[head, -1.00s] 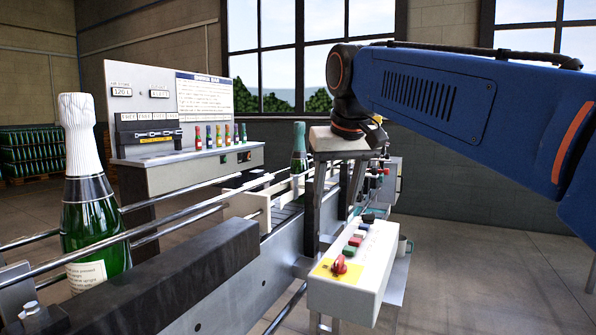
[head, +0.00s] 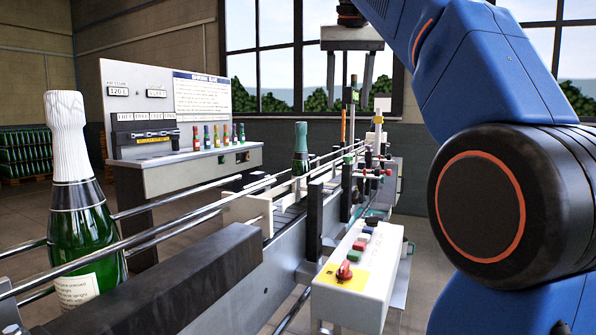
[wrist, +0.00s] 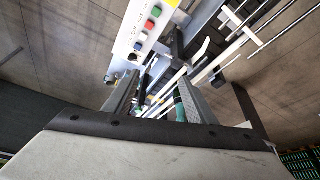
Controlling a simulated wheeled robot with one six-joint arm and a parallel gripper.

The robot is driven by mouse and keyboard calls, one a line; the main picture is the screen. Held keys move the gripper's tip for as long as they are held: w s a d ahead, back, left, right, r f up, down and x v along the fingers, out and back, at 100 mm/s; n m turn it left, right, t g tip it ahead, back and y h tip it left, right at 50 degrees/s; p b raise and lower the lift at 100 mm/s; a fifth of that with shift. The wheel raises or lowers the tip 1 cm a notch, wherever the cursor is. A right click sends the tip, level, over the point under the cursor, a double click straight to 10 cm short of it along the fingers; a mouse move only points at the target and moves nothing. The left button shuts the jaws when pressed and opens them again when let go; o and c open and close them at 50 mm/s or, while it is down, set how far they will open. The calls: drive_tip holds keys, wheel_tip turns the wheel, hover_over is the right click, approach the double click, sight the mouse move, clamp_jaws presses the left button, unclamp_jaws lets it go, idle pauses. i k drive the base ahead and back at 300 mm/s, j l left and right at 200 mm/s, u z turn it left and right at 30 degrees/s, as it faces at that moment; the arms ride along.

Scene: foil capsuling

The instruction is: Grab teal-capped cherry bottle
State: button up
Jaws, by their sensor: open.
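A bottle with a teal foil cap (head: 300,150) stands upright between the conveyor rails in the middle of the head view. Its lower body is hidden by the rail, and no cherry colour or mark can be made out on it. My gripper (head: 347,92) is open and empty, fingers pointing down, above and to the right of that bottle, apart from it. In the wrist view, the open fingers of my gripper (wrist: 160,78) frame the conveyor rails. A teal patch (wrist: 180,108) shows beside the right finger, partly hidden; it may be the cap.
A large green bottle with white foil (head: 80,210) stands at the near left. Several small coloured bottles (head: 215,137) line the console (head: 180,175). A control box (head: 362,270) with a red knob juts out in front. Posts and clamps (head: 370,165) crowd the line below my gripper.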

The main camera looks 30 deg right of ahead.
sight(300, 166)
drive_tip(key=i, duration=0.9)
drive_tip(key=k, duration=0.55)
